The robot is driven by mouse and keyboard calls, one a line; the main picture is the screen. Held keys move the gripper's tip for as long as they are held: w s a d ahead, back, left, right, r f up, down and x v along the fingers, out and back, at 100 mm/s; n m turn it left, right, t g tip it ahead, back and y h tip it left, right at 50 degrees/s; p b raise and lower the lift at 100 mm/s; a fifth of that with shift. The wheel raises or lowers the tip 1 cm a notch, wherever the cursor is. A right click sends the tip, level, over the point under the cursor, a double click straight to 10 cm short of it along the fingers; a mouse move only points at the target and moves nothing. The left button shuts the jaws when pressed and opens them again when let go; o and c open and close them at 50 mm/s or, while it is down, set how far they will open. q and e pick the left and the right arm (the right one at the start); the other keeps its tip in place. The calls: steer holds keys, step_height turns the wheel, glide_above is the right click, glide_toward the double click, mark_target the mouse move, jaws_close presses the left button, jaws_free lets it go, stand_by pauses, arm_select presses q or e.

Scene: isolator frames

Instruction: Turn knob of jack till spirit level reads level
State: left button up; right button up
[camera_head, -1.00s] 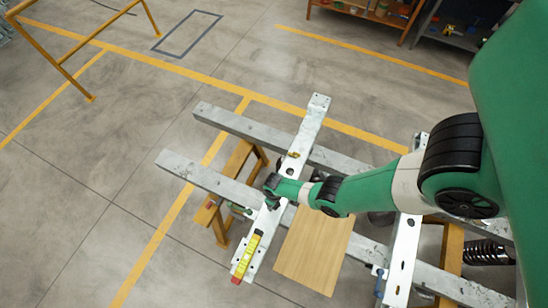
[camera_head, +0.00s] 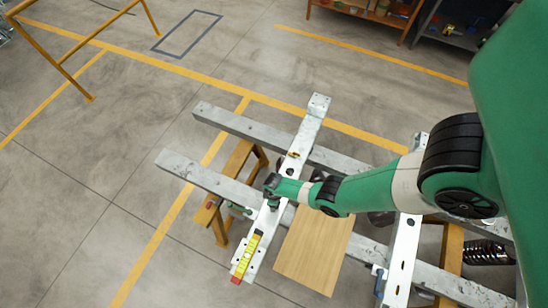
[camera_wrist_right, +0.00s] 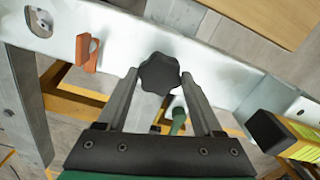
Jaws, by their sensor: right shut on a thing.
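The black lobed knob (camera_wrist_right: 159,73) of the jack sits between the fingertips of my right gripper (camera_wrist_right: 157,78) in the right wrist view, and the gripper is shut on it. A green part (camera_wrist_right: 178,120) shows below the knob. In the head view my right gripper (camera_head: 271,187) is at the white perforated crossbeam (camera_head: 296,152), and the knob is hidden there. The yellow spirit level (camera_head: 247,254) lies along the near end of this beam. Its yellow body also shows at the right edge in the right wrist view (camera_wrist_right: 302,150). Its bubble is too small to read. My left gripper is not in view.
Two long grey rails (camera_head: 215,182) pass under the crossbeam on a yellow-brown trestle (camera_head: 237,164). A wooden board (camera_head: 312,249) lies right of the level. An orange tab (camera_wrist_right: 87,52) stands on the beam.

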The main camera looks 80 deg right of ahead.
steer(key=o, duration=1.4)
steer(key=shift+c, duration=0.2)
step_height(320, 180, up, 12)
steer(key=p, duration=1.1)
steer(key=shift+f+p, duration=0.15)
steer(key=shift+p, duration=0.2)
